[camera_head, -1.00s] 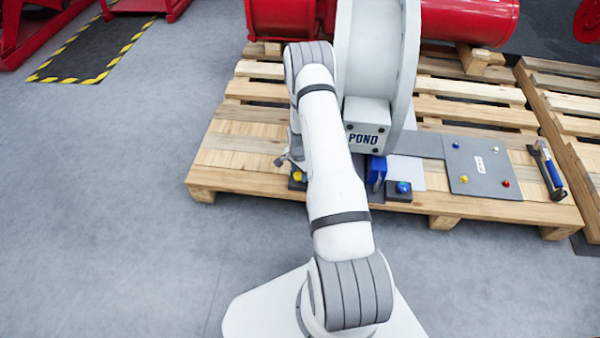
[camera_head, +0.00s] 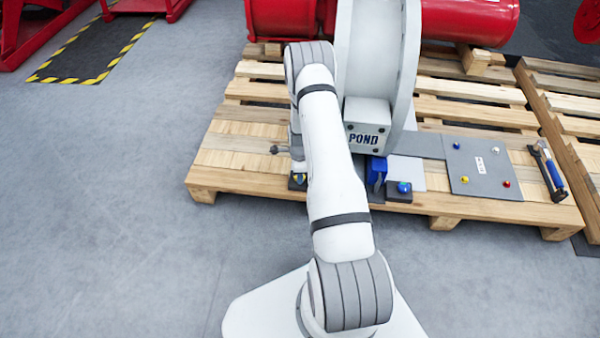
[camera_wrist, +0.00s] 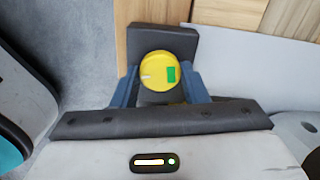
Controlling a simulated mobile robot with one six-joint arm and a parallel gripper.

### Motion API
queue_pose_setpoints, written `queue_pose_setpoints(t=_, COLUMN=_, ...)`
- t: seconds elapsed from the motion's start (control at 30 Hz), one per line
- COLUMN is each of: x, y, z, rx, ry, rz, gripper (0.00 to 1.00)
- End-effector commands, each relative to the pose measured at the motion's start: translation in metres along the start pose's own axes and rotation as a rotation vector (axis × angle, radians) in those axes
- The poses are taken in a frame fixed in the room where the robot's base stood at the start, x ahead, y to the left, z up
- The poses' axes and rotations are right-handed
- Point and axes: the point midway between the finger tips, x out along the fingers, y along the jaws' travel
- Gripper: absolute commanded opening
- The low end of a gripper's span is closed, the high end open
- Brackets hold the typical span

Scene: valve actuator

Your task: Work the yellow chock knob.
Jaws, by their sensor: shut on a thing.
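The yellow chock knob (camera_wrist: 159,70) is round, with a green patch on its right side and a small pale mark at its left. It sits on a dark block (camera_wrist: 178,38) in the wrist view. My gripper (camera_wrist: 161,76) has one blue-grey finger on each side of the knob and is shut on it. Most of the gripper is hidden there behind my arm.
A blue block (camera_head: 376,172) and a blue knob on a dark block (camera_head: 402,188) stand right of my arm. A grey panel with coloured knobs (camera_head: 483,178) and tools (camera_head: 551,170) lie farther right on the wooden pallet (camera_head: 235,160). A large white housing rises behind.

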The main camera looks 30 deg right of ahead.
Motion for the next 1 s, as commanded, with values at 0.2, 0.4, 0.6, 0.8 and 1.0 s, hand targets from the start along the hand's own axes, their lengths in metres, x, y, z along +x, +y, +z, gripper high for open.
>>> queue_pose_setpoints(t=0.2, x=0.0009, y=0.0028, z=-0.003, rx=0.024, ry=0.001, rz=0.008, gripper=0.17)
queue_pose_setpoints(t=0.4, x=0.001, y=0.003, z=-0.003, rx=0.025, ry=0.001, rz=0.008, gripper=0.17)
queue_pose_setpoints(t=0.6, x=0.001, y=0.0031, z=-0.0028, rx=0.024, ry=0.001, rz=0.008, gripper=0.47)
queue_pose_setpoints(t=0.8, x=0.0006, y=0.0018, z=-0.0016, rx=0.023, ry=0.001, rz=0.005, gripper=0.62)
queue_pose_setpoints(t=1.0, x=-0.0001, y=0.001, z=-0.001, rx=0.022, ry=0.0, rz=0.003, gripper=0.62)
